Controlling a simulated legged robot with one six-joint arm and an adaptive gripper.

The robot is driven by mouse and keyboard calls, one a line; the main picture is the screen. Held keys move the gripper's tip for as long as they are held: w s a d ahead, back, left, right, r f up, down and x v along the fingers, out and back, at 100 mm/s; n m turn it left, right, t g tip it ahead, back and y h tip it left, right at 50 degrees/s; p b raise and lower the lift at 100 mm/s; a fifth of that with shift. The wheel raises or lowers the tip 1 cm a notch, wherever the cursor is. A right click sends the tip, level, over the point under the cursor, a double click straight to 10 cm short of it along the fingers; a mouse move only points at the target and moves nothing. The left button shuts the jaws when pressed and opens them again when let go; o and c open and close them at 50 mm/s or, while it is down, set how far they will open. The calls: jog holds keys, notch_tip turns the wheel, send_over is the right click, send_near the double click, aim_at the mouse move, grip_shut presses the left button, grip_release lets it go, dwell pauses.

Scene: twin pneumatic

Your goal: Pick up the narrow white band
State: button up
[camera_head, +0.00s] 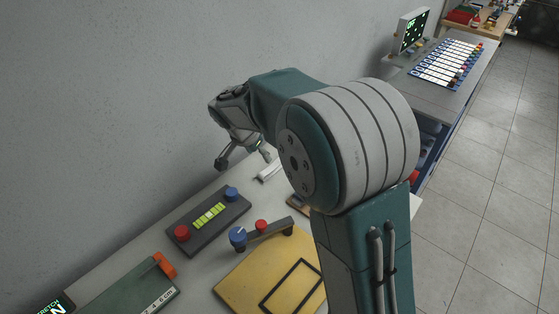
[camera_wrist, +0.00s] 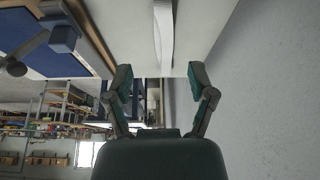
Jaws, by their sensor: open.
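The narrow white band (camera_head: 269,171) lies on the grey-white bench near the wall, partly hidden behind my arm in the head view. In the wrist view the band (camera_wrist: 163,32) runs down from the top edge, in line with the gap between my fingers. My gripper (camera_head: 243,157) is open and empty, with its two fingers spread apart. In the head view it is close to the band, to its left. In the wrist view the gripper's fingertips (camera_wrist: 160,75) show on either side of the gap, and the band is beyond them.
A dark box with a red and a blue knob (camera_head: 209,217) stands left of the band. A blue-knobbed lever (camera_head: 262,234) and a yellow board (camera_head: 258,275) are nearer. A green case (camera_head: 130,292) is at lower left. The grey wall (camera_head: 130,110) is close behind my gripper.

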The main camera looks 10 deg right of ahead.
aim_at(267, 171)
jog(key=x, duration=0.4)
jog(key=shift+d+f, duration=0.15)
jog(key=shift+d, duration=0.1)
jog(key=shift+w+f, duration=0.2)
jog(key=shift+f, duration=0.35)
jog(key=x, duration=0.4)
jog(key=shift+w+a+f, duration=0.25)
jog(key=shift+f, duration=0.1)
jog(key=shift+d+f, duration=0.2)
jog(key=shift+a, duration=0.15)
grip_shut()
